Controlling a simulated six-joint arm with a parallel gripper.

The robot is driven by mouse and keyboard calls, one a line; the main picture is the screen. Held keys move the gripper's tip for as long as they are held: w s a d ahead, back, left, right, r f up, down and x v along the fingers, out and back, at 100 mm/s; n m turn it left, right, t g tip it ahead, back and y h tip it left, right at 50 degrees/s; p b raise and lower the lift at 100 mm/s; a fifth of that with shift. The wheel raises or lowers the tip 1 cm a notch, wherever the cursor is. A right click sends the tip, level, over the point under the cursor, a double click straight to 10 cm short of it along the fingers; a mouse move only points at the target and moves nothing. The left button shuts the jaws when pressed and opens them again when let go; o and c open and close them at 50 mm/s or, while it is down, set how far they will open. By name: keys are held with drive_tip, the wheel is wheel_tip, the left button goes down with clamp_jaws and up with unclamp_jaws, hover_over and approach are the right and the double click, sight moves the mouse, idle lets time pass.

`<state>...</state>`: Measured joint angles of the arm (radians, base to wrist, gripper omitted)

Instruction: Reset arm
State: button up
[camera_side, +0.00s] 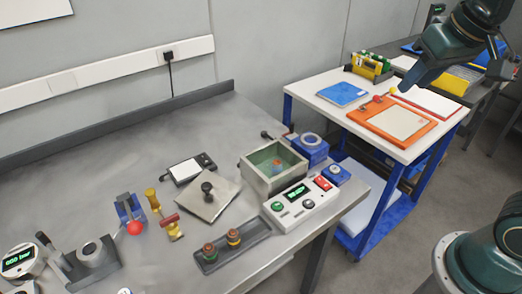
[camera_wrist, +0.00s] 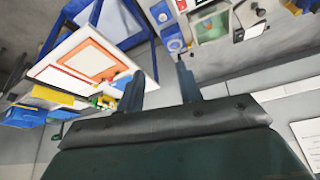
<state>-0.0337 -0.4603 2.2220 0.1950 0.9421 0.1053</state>
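My gripper (camera_side: 408,84) hangs in the air at the upper right of the side view, in front of the white-topped cart. In the wrist view my gripper (camera_wrist: 159,78) shows two dark fingers standing apart with nothing held between them. It is open and empty. My arm comes in from the right edge of the side view and is partly cut off.
A grey metal bench (camera_side: 90,160) carries a square container (camera_side: 273,168), a control box (camera_side: 301,204) and several small fixtures. The white cart (camera_side: 327,107) holds an orange tray (camera_side: 378,132), a blue pad (camera_side: 342,94) and a yellow box (camera_side: 371,68). Open floor separates cart and arm base.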

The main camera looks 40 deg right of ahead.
drive_tip(key=s+a+f+n+y, duration=0.1)
drive_tip(key=s+a+f+n, duration=0.1)
drive_tip(key=s, duration=0.6)
wheel_tip(320, 180, down, 3)
drive_tip(key=shift+a+r+n+t, duration=0.2)
drive_tip(key=shift+a+n+t, duration=0.1)
drive_tip(key=shift+n+t, duration=0.15)
